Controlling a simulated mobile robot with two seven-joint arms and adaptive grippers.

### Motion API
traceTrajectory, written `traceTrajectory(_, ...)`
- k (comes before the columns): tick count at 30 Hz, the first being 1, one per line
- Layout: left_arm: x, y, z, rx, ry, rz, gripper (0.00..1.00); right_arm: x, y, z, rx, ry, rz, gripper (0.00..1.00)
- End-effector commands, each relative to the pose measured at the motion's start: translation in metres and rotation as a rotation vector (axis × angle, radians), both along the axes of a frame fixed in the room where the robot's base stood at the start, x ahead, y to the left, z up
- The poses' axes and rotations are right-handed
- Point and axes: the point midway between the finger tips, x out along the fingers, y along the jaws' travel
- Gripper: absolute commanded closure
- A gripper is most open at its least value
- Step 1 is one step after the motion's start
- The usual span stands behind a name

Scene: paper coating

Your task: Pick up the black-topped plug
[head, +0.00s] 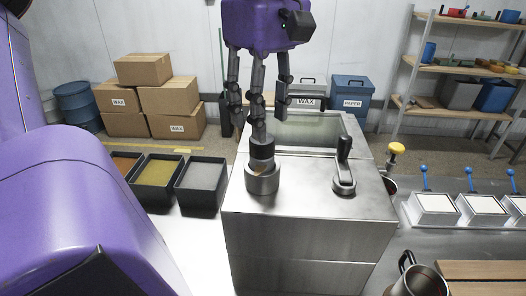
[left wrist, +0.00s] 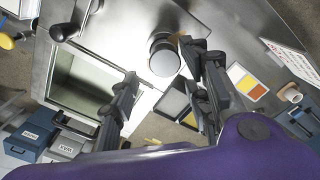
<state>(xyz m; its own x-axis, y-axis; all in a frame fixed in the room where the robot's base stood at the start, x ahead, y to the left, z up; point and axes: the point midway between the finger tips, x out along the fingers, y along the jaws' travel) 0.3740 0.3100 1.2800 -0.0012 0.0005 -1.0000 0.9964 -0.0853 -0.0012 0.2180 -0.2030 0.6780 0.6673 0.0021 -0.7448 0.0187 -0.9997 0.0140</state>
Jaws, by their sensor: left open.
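The black-topped plug (head: 262,151) stands upright in a round metal collar (head: 262,183) on top of a steel machine. In the left wrist view the plug's round top (left wrist: 164,61) shows from above. My left gripper (head: 258,108) points down above the plug, its fingers spread and empty. In the head view one finger overlaps the plug's top, and I cannot tell whether they touch. My right gripper is not in view.
A black lever (head: 344,168) stands right of the plug on the steel machine (head: 305,205). An open basin (head: 295,130) lies behind. Dark trays (head: 201,185) are at left, a yellow knob (head: 396,149) and a metal jug (head: 418,280) at right.

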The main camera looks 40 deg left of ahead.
Motion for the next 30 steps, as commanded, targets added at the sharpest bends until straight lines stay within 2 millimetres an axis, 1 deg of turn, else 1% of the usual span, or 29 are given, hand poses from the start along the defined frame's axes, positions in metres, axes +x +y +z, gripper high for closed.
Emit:
traceTrajectory(7, 0.0, 0.0, -0.028, -0.001, 0.001, 0.0, 0.56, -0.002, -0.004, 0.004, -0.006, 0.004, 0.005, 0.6)
traceTrajectory(12, 0.002, 0.001, -0.055, 0.0, 0.003, 0.0, 0.56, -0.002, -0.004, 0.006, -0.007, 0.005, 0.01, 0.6)
traceTrajectory(15, 0.002, 0.001, -0.065, -0.001, 0.001, 0.0, 0.56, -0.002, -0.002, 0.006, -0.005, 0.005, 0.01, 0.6)
traceTrajectory(18, 0.003, 0.001, -0.069, -0.001, -0.001, 0.0, 0.56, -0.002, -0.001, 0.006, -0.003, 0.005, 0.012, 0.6)
traceTrajectory(23, 0.003, 0.001, -0.069, -0.001, -0.001, 0.0, 0.56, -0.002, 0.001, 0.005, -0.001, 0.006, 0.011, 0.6)
traceTrajectory(26, 0.003, 0.001, -0.069, -0.001, -0.001, 0.0, 0.68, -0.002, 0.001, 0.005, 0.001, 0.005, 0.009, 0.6)
traceTrajectory(30, 0.003, 0.001, -0.068, -0.001, -0.001, 0.0, 0.87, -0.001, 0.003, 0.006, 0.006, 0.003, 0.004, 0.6)
